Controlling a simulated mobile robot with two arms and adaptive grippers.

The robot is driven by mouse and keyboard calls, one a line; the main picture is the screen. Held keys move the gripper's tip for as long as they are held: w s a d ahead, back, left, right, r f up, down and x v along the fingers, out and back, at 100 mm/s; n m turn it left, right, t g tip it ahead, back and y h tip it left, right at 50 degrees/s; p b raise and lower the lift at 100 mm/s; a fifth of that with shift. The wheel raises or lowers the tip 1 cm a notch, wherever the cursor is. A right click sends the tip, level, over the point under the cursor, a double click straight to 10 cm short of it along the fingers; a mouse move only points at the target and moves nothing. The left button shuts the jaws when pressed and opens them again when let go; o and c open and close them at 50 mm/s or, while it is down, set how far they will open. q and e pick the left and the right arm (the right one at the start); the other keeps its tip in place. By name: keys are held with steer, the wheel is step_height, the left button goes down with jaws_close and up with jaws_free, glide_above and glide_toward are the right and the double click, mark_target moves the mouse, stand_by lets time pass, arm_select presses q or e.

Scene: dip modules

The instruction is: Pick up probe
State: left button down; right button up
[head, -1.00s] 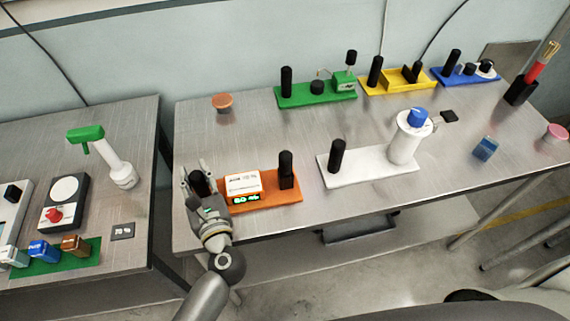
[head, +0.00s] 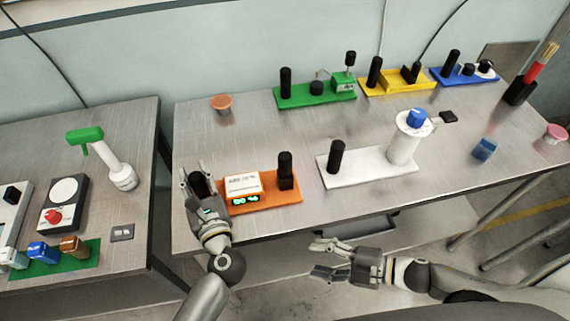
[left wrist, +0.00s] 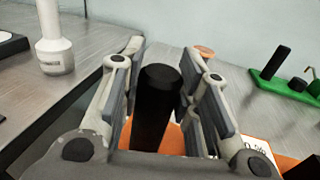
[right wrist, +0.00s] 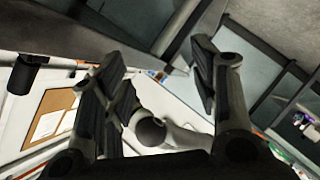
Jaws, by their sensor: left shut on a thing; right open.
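The orange module (head: 264,201) lies near the front left edge of the main table, with a white-faced box and a lit green display (head: 245,200). A black post (left wrist: 156,108) stands at its left end. My left gripper (head: 193,170) is shut around this post, with one finger on each side in the left wrist view. A second black upright piece (head: 286,170) stands in a black holder at the module's right end. It may be the probe; I cannot tell for sure. My right gripper (head: 318,259) is open and empty, in front of the table edge.
A white module (head: 360,172) with a black post and a white cylinder stands to the right. Green (head: 315,98), yellow (head: 400,88) and blue (head: 465,77) modules line the back. An orange-brown round piece (head: 221,102) sits at back left. A side table (head: 110,200) stands left, across a gap.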

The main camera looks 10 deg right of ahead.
steer(key=w+r+m+t, duration=0.3)
steer(key=w+r+m, duration=0.2)
steer(key=r, duration=0.3)
steer(key=m+t+h, duration=0.1)
steer(key=m+t, duration=0.3)
steer(key=m, duration=0.5)
glide_toward(291, 165)
steer(key=shift+x, duration=5.85)
steer(key=shift+s, duration=0.1)
steer(key=c, duration=1.2)
